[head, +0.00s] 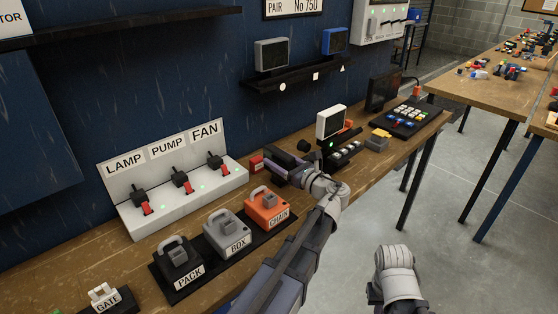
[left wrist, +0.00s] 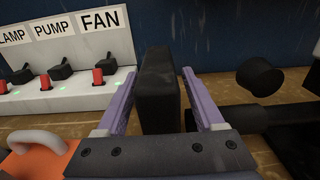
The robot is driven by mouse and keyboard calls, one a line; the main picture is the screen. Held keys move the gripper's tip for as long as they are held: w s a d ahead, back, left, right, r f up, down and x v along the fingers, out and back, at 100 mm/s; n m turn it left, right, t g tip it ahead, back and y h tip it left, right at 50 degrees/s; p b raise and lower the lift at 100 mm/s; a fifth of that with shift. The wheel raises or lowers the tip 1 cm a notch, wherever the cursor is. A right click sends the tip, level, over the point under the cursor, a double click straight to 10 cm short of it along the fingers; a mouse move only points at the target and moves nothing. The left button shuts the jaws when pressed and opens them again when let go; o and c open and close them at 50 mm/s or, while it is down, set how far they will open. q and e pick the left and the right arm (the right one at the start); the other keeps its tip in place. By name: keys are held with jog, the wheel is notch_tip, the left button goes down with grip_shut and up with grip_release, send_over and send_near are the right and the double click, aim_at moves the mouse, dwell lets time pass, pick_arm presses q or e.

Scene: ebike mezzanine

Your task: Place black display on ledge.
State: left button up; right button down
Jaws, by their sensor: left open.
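The black display (left wrist: 158,90) stands upright on the wooden bench in the left wrist view, seen nearly edge-on. My left gripper (left wrist: 158,100) is open, with one purple finger on each side of it. Whether either finger touches it I cannot tell. In the head view my left gripper (head: 290,160) is low over the bench, and it largely hides the display. The black wall ledge (head: 300,75) holds a grey display (head: 271,54) at its left and a blue display (head: 334,41) at its right. The ledge between them, above a white square mark, is bare.
The LAMP, PUMP and FAN switch panel (head: 175,185) stands left of the gripper. The orange CHAIN lock (head: 267,208) is close in front. A white-faced display (head: 331,122), a dark screen (head: 383,92) and a keypad (head: 408,118) stand to the right. A round black knob (left wrist: 260,76) is close by.

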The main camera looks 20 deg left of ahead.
aim_at(287, 157)
pick_arm(q)
jog(key=v, duration=1.2)
jog(key=shift+o, duration=0.4)
jog(key=shift+r, duration=0.15)
jog(key=a+r+h+p, duration=0.1)
jog(key=a+p, duration=0.1)
jog(key=p, duration=0.2)
jog(key=w+a+r+g+h+p, duration=0.1)
jog(key=a+p, duration=0.1)
jog(key=p, duration=0.2)
jog(key=w+a+r+g+h+p, duration=0.1)
jog(key=p, duration=0.3)
jog(key=shift+a+r+h, duration=0.25)
jog(key=shift+a+h, duration=0.15)
jog(key=a+r+h+p, duration=0.1)
jog(key=h+p, duration=0.1)
jog(key=p, duration=0.3)
jog(key=w+a+r+g+h+p, duration=0.1)
jog(key=a+h+p, duration=0.1)
jog(key=p, duration=0.3)
jog(key=shift+w+r, duration=0.1)
jog(key=shift+r, duration=0.3)
jog(key=shift+h, duration=0.3)
jog(key=shift+f, duration=0.15)
